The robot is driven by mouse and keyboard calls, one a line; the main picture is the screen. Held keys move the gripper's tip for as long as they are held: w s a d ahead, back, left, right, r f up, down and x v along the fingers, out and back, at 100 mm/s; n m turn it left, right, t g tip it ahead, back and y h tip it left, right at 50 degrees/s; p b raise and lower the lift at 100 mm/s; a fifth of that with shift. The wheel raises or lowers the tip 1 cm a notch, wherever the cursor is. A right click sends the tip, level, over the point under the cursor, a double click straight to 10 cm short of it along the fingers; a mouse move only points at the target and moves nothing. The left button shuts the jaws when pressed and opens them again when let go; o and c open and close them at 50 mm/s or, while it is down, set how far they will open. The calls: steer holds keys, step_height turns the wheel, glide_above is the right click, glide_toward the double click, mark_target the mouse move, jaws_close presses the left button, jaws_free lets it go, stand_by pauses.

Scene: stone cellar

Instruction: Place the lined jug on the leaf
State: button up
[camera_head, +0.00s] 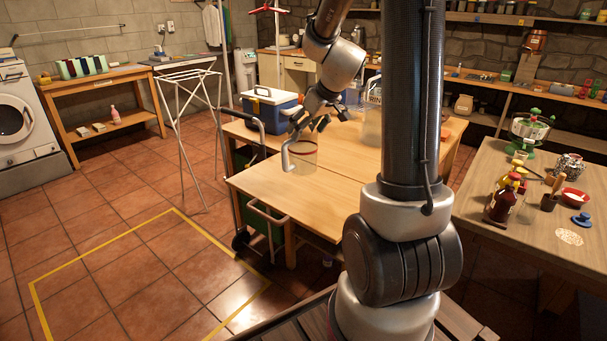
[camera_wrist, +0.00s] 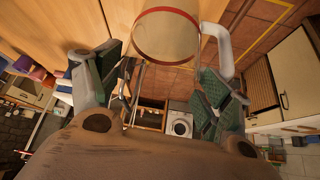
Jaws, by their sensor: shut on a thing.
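The lined jug (camera_head: 304,160) is clear, with a red line at its rim and a pale handle on its left. In the wrist view the jug (camera_wrist: 165,42) lies between the finger pads, its handle to the right. My gripper (camera_head: 318,122) is at the jug's rim and shut on it; it also shows in the wrist view (camera_wrist: 160,78). The jug appears upright over the wooden table; I cannot tell whether its base touches. A seam crosses the tabletop, and the front panel (camera_head: 270,184) looks like a table leaf. That panel is bare around the jug.
A blue-and-white cooler (camera_head: 270,108) stands at the table's back left. A clear container (camera_head: 371,128) stands behind the jug. A right-hand table (camera_head: 500,175) holds bottles, a red bowl (camera_head: 572,197) and a pale patterned mat (camera_head: 569,237). A drying rack (camera_head: 185,120) stands left.

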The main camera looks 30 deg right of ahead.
mark_target(307, 152)
step_height(307, 152, down, 8)
steer(key=shift+f, duration=0.25)
steer(key=o, duration=1.9)
steer(key=shift+f, duration=0.1)
steer(key=shift+s+r, duration=0.1)
steer(key=shift+r, duration=0.3)
steer(key=a+v, duration=0.1)
steer(key=v, duration=1.1)
steer(key=s+a+r, duration=0.2)
steer(key=s, duration=0.5)
steer(key=s+a+r+m+g, duration=0.1)
steer(key=s+a+r, duration=0.1)
steer(key=s, duration=0.5)
steer(key=s+a+r+m+g+h, duration=0.1)
steer(key=s+a, duration=0.3)
steer(key=s, duration=0.4)
steer(key=shift+a+r, duration=0.15)
steer(key=shift+r, duration=0.3)
